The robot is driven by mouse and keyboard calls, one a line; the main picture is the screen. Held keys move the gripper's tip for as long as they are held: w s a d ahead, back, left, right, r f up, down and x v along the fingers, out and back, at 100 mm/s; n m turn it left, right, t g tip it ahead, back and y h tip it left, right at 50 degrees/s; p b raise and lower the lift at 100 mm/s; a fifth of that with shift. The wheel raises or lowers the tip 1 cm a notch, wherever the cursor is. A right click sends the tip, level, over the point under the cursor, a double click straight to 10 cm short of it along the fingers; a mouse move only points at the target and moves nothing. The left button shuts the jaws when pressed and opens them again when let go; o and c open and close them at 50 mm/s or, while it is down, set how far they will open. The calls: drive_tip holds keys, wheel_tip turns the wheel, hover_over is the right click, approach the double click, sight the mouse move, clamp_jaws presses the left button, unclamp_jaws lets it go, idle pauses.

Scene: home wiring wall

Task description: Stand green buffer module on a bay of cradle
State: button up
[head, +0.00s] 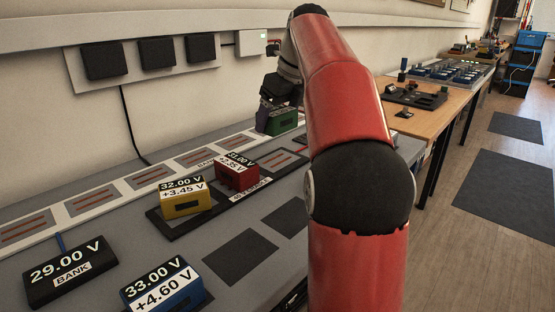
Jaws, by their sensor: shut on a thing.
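The green buffer module (281,122) is near the wall at the far part of the grey bench. My gripper (280,101) is above it, shut on its top; my arm hides part of the view there. I cannot tell whether the module touches the bench or hangs just above it. The cradle (165,226) is a dark frame in the middle of the bench. A yellow module (184,202), marked 32.00 V, stands in its near bay and a red module (237,174) in its middle bay. The far bay (284,161) looks empty.
A blue module (163,289) and a black bank display (70,274) reading 29.00 V are at the front. A white strip with several marked bays (146,177) runs along the wall. Dark pads (240,256) lie bare before the cradle. A wooden table (440,118) stands at right.

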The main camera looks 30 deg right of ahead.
sight(287, 123)
wheel_tip(287, 123, down, 8)
drive_tip(key=shift+r+b, duration=0.1)
drive_tip(key=shift+b, duration=1)
drive_tip(key=o, duration=1.1)
drive_tip(key=p+v, duration=0.3)
drive_tip(key=v, duration=0.8)
drive_tip(key=shift+w, duration=0.15)
drive_tip(key=shift+s+r+p, duration=0.25)
drive_tip(key=shift+r+p, duration=0.05)
drive_tip(key=shift+r, duration=0.2)
